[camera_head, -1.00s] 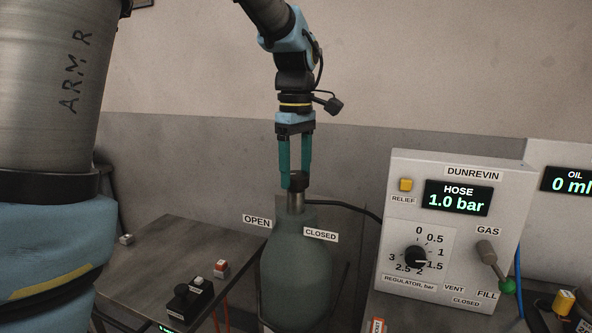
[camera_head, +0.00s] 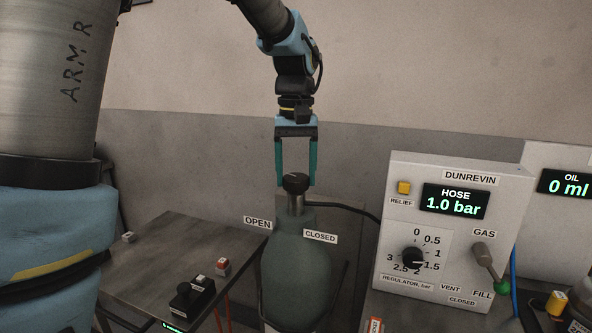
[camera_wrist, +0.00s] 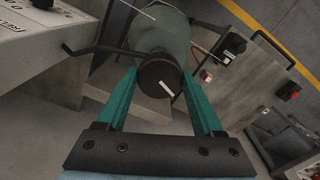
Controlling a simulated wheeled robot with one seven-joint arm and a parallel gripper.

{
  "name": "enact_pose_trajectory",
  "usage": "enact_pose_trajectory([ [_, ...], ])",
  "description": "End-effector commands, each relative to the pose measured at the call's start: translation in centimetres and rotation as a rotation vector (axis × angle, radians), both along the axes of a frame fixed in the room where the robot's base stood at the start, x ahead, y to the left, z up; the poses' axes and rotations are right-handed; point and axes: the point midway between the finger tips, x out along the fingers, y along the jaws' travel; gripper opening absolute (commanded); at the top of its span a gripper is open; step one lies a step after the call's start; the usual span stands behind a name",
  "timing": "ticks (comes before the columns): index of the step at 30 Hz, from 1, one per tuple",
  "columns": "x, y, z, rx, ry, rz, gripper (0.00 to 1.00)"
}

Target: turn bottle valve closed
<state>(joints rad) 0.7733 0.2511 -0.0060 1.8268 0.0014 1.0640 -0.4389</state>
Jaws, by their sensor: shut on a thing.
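The bottle (camera_head: 297,262) is grey-green and stands upright between OPEN and CLOSED labels. Its dark round valve knob (camera_head: 295,183) sits on a metal neck at the top. My gripper (camera_head: 296,184) points straight down, its two teal fingers on either side of the knob, shut on it. In the wrist view the knob (camera_wrist: 159,77) shows between the fingertips, with a white mark on its face. The OPEN label (camera_head: 257,222) is left of the neck and the CLOSED label (camera_head: 320,237) is right of it.
A panel (camera_head: 452,167) marked DUNREVIN stands at right, with a HOSE display reading 1.0 bar, a regulator dial (camera_head: 413,258) and a gas lever (camera_head: 487,258). A dark hose runs from the bottle to it. A metal table (camera_head: 170,262) with small switch boxes is at left.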

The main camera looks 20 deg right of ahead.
Motion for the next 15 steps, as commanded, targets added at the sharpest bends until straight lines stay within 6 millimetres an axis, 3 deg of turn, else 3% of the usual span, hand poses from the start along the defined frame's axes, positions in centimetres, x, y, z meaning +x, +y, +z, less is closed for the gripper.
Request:
enact_pose_trajectory([
  [15, 0.03, 0.03, 0.13, -0.001, -0.001, -0.49, 0.13],
])
